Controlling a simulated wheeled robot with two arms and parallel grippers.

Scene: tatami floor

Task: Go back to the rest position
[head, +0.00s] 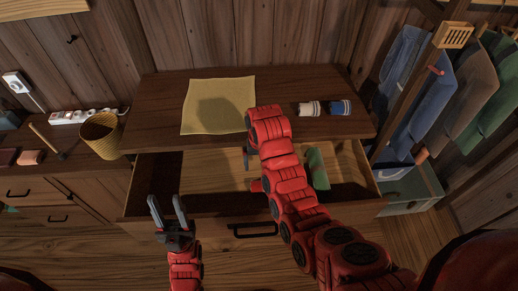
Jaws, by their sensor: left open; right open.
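My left gripper (167,207) is in front of the open drawer's left part, with its two grey fingers apart and nothing between them. My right arm reaches from the lower right over the drawer to the desk's front edge. My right gripper (246,157) is mostly hidden by its own arm; only a small dark part shows above the drawer. I see nothing held in it.
The wooden drawer (210,172) stands open under the desk (160,99), with a green object (317,168) inside. A yellow sheet (218,104) and two small rolls (309,108) (341,107) lie on the desk. A wicker basket (102,134) is left; clothes (425,95) hang right.

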